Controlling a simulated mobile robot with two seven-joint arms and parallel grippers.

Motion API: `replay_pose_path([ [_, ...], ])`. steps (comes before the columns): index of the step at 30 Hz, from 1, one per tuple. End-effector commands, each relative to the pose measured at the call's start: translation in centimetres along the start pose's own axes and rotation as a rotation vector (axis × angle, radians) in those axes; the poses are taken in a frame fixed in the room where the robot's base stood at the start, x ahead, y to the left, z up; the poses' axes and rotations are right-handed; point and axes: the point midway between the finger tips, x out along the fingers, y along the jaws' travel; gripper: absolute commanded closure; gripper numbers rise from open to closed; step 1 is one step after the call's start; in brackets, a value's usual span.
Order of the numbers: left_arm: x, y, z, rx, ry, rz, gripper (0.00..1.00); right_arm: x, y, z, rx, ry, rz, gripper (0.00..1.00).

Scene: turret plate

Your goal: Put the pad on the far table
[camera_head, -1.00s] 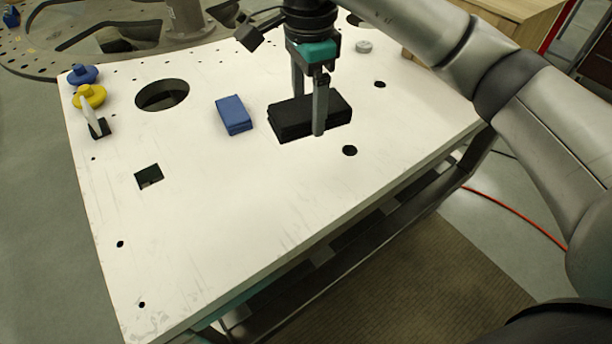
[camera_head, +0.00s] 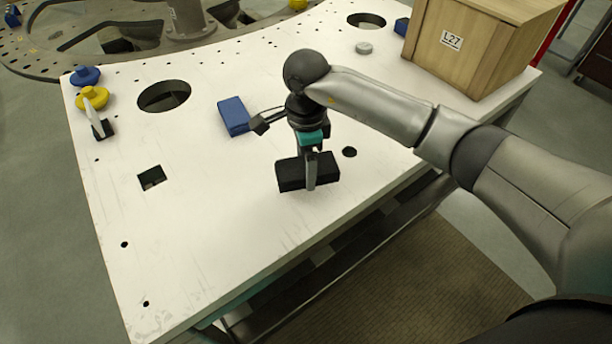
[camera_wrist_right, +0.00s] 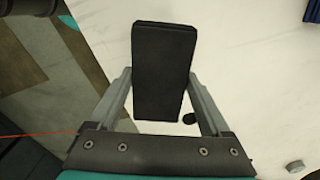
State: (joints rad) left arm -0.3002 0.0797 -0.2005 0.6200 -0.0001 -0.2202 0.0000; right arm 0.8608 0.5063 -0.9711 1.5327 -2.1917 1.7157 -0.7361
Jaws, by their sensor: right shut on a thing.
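The black pad (camera_head: 292,174), a flat dark block, is in the middle of the white table (camera_head: 215,235) in the head view. My right gripper (camera_head: 309,170) points down and is shut on it, one finger across its near side. In the right wrist view the pad (camera_wrist_right: 163,70) sits between the two fingers of the gripper (camera_wrist_right: 160,92). The pad is low over or on the table top; I cannot tell if it touches. My left gripper is not in view.
A blue block (camera_head: 234,116) lies left of my right gripper. A wooden crate (camera_head: 478,50) stands at the back right, with a small grey disc (camera_head: 363,48) near it. Blue and yellow knobs (camera_head: 93,96) are at the left edge. The table's front left is clear, apart from holes.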

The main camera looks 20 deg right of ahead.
Motion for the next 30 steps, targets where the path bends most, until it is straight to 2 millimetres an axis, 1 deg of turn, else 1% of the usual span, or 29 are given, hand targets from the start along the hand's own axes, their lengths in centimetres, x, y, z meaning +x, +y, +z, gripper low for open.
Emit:
replay_pose_path([
  [4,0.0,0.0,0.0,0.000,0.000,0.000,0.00,1.3,0.1,0.0,0.001,0.000,0.003,0.71],
  [9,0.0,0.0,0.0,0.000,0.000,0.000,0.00,3.9,0.1,0.0,0.001,0.000,0.004,0.71],
  [10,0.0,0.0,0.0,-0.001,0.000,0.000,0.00,4.2,0.1,0.0,0.001,0.001,0.002,0.71],
  [18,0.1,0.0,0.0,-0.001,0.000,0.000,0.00,4.3,0.0,0.0,-0.001,0.000,-0.001,0.71],
  [22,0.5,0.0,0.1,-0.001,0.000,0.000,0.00,4.8,0.0,0.0,0.000,0.001,-0.001,0.71],
  [23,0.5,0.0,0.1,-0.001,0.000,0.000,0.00,4.8,0.0,0.0,0.000,0.001,-0.001,0.16],
  [27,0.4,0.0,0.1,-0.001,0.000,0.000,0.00,4.7,0.0,0.0,0.000,0.001,0.000,0.01],
  [30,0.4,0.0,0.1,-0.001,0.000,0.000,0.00,4.7,0.0,0.0,0.000,0.001,0.000,0.00],
])
